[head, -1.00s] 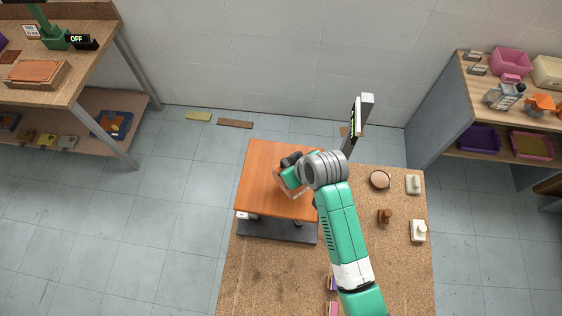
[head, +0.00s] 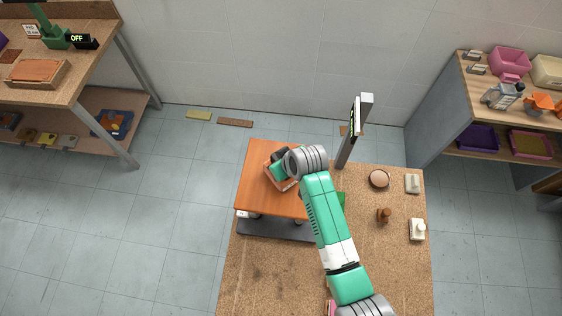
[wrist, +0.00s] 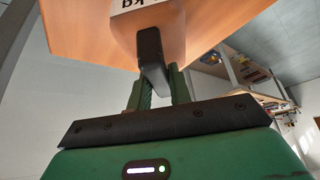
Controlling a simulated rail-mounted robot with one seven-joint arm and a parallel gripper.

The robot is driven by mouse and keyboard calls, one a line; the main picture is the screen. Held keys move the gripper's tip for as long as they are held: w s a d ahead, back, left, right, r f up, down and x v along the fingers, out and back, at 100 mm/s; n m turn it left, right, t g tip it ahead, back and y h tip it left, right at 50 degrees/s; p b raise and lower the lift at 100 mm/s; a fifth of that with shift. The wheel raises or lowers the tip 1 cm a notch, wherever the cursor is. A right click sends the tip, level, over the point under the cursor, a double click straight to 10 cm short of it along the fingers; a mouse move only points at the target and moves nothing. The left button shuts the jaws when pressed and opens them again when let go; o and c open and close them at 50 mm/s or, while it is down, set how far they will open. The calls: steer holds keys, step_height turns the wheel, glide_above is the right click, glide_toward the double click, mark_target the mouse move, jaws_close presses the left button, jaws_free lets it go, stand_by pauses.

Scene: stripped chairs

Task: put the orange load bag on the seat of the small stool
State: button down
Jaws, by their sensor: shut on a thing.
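The small stool has an orange-brown square seat (head: 262,199), which fills the middle of the head view and spans the top of the wrist view (wrist: 75,30). My gripper (head: 279,169) is shut on the orange load bag (head: 287,185), over the back middle of the seat. In the wrist view the bag (wrist: 172,42) sits at the gripper's fingers (wrist: 157,75), with a white label reading "kg" upside down. Most of the bag is hidden by the gripper in the head view. I cannot tell whether the bag touches the seat.
The stool stands on a dark plate (head: 272,229) on a cork-topped table (head: 262,280). A post with a display (head: 355,120) rises behind right. A round disc (head: 379,179), a brown piece (head: 384,215) and white pieces (head: 418,230) lie on the right. Shelves stand on both sides.

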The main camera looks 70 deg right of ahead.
steer(key=c, duration=1.3)
jaws_free()
steer(key=shift+r, duration=0.15)
steer(key=v, duration=1.2)
